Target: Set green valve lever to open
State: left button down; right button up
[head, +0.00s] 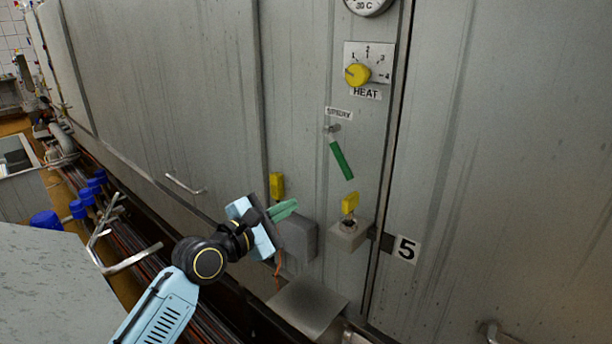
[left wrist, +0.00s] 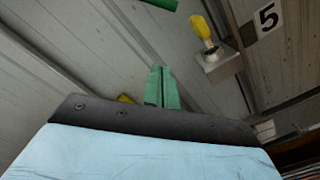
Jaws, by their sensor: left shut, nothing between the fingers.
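The green valve lever (head: 341,160) is on the grey panel in the head view, below a small label (head: 339,113). It slants down to the right from its pivot (head: 332,129). Part of a green bar, likely this lever (left wrist: 163,4), shows at the top edge of the left wrist view. My left gripper (head: 285,209) has pale green fingers. They are shut and empty, below and left of the lever and apart from it. The shut fingers also show in the left wrist view (left wrist: 162,87). My right gripper is not in view.
A yellow heat knob (head: 358,74) sits above the lever. A yellow switch on a grey box (head: 347,236) is below it, and another yellow piece (head: 277,186) is close to my left gripper. A number 5 plate (head: 407,249) is at the right. The panel around the lever is clear.

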pick_arm(q)
jog(key=w+d+r+p, duration=0.1)
jog(key=w+d+r, duration=0.4)
jog(key=w+d, duration=0.1)
jog(key=shift+w+d+m+h, duration=0.3)
jog(key=shift+d+m, duration=0.1)
jog(key=shift+d, duration=0.5)
